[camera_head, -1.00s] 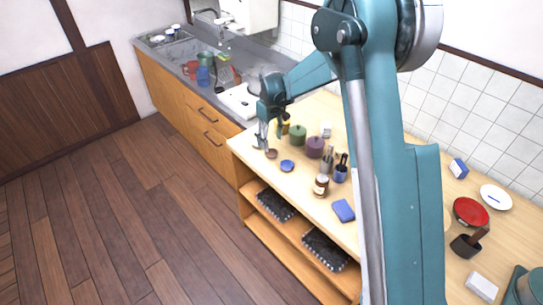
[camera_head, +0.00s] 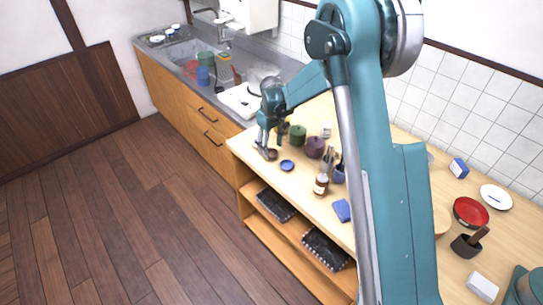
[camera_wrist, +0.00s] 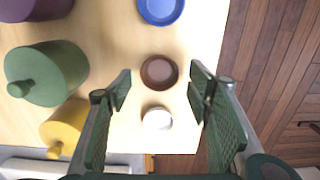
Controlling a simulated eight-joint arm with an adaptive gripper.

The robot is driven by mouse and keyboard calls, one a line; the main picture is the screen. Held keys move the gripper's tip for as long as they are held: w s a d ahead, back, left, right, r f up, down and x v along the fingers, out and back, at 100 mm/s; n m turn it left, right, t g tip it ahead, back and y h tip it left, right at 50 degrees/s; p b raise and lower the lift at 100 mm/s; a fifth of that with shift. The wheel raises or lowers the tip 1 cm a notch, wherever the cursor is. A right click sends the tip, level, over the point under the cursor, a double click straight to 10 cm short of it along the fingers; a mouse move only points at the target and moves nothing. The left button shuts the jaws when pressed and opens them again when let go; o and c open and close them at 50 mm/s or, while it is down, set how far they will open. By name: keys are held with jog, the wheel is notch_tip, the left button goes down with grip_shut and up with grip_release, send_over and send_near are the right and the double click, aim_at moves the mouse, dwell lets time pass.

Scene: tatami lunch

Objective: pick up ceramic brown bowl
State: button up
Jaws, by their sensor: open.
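The small brown bowl (camera_wrist: 159,72) sits on the light wood counter in the wrist view, between and just beyond my open fingertips. It also shows in the head view (camera_head: 271,154), partly beside the fingers. My gripper (camera_wrist: 160,85) is open and empty, with one finger on each side of the bowl's line. In the head view my gripper (camera_head: 268,145) hangs low over the counter's near left corner. A small white round dish (camera_wrist: 157,119) lies close to the brown bowl, between the fingers.
A blue dish (camera_wrist: 161,8) lies beyond the brown bowl. Green (camera_wrist: 46,73), yellow (camera_wrist: 66,124) and purple (camera_wrist: 35,8) lidded pots stand to the left. The counter edge and wooden floor (camera_wrist: 285,60) are to the right.

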aim_at(272, 155)
jog(key=shift+f, duration=1.55)
jog(key=shift+c, duration=0.7)
jog(key=c, duration=0.8)
